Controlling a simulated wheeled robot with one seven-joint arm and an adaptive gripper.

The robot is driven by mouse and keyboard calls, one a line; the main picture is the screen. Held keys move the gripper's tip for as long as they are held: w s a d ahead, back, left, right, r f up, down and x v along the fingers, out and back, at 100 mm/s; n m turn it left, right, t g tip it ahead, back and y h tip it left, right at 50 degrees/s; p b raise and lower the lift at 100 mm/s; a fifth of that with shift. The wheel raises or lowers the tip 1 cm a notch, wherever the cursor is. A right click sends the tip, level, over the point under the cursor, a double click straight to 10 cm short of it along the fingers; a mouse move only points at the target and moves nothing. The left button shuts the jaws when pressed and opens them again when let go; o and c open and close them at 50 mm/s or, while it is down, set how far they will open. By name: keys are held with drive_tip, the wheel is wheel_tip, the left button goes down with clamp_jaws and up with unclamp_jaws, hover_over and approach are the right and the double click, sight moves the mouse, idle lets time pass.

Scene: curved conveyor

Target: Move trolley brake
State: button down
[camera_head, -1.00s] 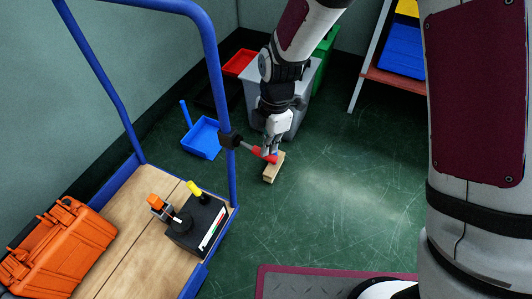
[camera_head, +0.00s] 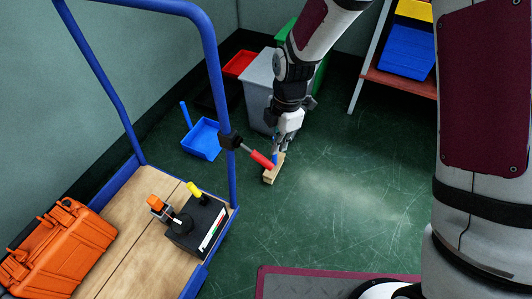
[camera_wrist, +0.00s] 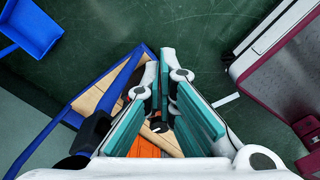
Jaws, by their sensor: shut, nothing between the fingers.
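The blue-framed trolley (camera_head: 222,85) stands at left in the head view. The brake lever (camera_head: 261,159) has a red grip and a thin rod, running from a black clamp (camera_head: 231,141) on the trolley post toward lower right. My gripper (camera_head: 279,157) points down just right of the grip's end; I cannot tell whether they touch. In the wrist view my gripper (camera_wrist: 159,68) has its teal-padded fingers brought together at the tips, with nothing between them. I cannot make out the red grip there.
A grey bin (camera_head: 258,88) and blue dustpan (camera_head: 204,139) stand behind. The trolley carries an orange case (camera_head: 62,245) and black box (camera_head: 197,224). Floor to the right is open.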

wheel_tip(320, 180, up, 12)
drive_tip(key=d, duration=0.1)
drive_tip(key=shift+w, duration=0.35)
idle(0.4)
